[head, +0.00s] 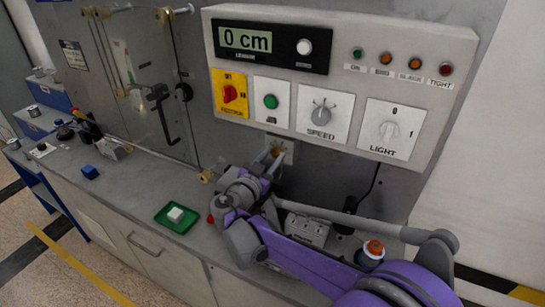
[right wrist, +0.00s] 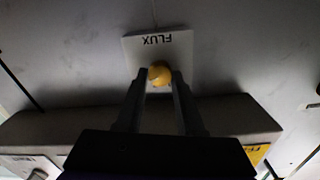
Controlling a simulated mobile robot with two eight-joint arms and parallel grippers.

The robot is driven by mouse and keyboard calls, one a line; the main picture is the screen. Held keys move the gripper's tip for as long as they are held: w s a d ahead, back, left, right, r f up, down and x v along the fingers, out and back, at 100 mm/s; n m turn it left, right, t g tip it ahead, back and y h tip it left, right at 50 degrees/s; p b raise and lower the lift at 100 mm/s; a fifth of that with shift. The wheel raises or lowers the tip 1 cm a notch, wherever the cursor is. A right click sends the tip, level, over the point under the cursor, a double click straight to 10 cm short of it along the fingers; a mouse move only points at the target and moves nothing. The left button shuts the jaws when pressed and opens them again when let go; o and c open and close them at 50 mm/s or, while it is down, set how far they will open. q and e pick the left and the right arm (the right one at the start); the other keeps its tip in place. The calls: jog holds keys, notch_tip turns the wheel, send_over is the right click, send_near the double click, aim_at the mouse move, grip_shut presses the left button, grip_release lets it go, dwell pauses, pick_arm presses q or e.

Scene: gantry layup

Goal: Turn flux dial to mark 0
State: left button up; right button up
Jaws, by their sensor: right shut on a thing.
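The flux dial is a small yellow-orange knob (right wrist: 159,75) on a pale square plate marked FLUX (right wrist: 160,43), upside down in the right wrist view. In the head view the same plate (head: 287,146) sits on the grey wall below the control panel, with the dial partly hidden. My right gripper (right wrist: 160,78) is shut on the dial, one finger on each side. In the head view my right gripper (head: 274,160) reaches up to the dial from below. I cannot read any marks or the dial's pointer. My left gripper is not in view.
The control panel (head: 455,50) juts out just above, with SPEED (head: 319,114) and LIGHT (head: 390,130) knobs and a "0 cm" display (head: 246,39). On the counter are a green tray (head: 164,222) with a white block and an orange-capped bottle (head: 372,252).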

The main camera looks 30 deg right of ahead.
grip_shut()
jog(key=n, duration=0.2)
jog(key=shift+n, duration=0.3)
jog(key=n, duration=0.3)
jog(key=shift+n+p, duration=0.3)
jog(key=n, duration=0.6)
jog(key=shift+a, duration=0.1)
jog(key=n, duration=0.4)
jog(key=shift+f, duration=0.1)
jog(key=n+b, duration=0.1)
jog(key=n, duration=0.2)
jog(key=shift+w+n, duration=0.1)
jog(key=shift+n, duration=0.2)
jog(key=n, duration=0.3)
jog(key=shift+f+n, duration=0.1)
jog(key=shift+n, duration=0.2)
jog(key=shift+n+b, duration=0.45)
jog(key=shift+n, duration=1.45)
